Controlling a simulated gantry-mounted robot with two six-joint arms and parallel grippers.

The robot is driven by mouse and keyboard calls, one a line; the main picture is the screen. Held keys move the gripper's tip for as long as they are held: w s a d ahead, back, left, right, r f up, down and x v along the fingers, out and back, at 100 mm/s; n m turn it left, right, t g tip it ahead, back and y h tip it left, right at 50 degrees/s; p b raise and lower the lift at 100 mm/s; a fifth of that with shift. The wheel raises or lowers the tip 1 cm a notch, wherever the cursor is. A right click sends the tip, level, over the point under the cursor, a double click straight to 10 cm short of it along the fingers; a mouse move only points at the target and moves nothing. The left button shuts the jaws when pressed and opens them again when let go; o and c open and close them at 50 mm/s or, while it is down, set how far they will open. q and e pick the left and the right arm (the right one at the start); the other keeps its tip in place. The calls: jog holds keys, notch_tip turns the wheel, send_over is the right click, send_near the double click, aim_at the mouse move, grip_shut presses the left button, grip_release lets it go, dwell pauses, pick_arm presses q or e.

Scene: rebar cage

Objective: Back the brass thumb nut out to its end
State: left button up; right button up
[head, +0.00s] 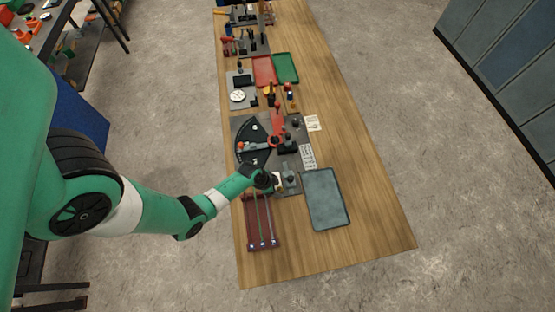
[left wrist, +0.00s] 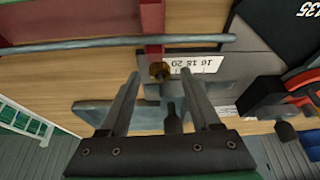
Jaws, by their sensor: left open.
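The brass thumb nut (left wrist: 160,70) is a small gold-coloured piece in the left wrist view, beside a white number strip (left wrist: 196,64). My left gripper (left wrist: 162,76) is open, and the nut shows between its two fingertips. I cannot tell whether the fingers reach around the nut or stop short of it; I see no contact. In the head view my left gripper (head: 276,182) is over the table at the far end of the red rod frame (head: 250,228). The nut is not discernible there. My right gripper is not in view.
A grey tray (head: 325,198) lies right of the gripper. A black fan-shaped plate (head: 250,155) with a red part and grey fixtures stands just beyond it. Red (head: 264,71) and green (head: 286,67) trays lie farther back. The table's near right is bare.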

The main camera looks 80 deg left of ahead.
pick_arm(q)
jog(key=shift+w+f, duration=0.1)
jog(key=shift+f, duration=0.2)
grip_shut()
jog(key=shift+r+n, duration=0.1)
jog(key=shift+n, duration=0.2)
jog(key=shift+d+n+y+p, duration=0.15)
jog(key=shift+n+y+p, duration=0.35)
jog(key=shift+n, duration=0.4)
jog(key=shift+d+n+y, duration=0.1)
jog(key=shift+n+y, duration=0.3)
jog(key=shift+n, duration=0.8)
jog(key=shift+w+d+n+g+y, duration=0.1)
jog(key=shift+n+g+y, duration=0.25)
jog(key=shift+n, duration=0.75)
jog(key=shift+w+n+g+y, duration=0.1)
jog(key=shift+n+g+y, duration=0.25)
jog(key=shift+n, duration=0.75)
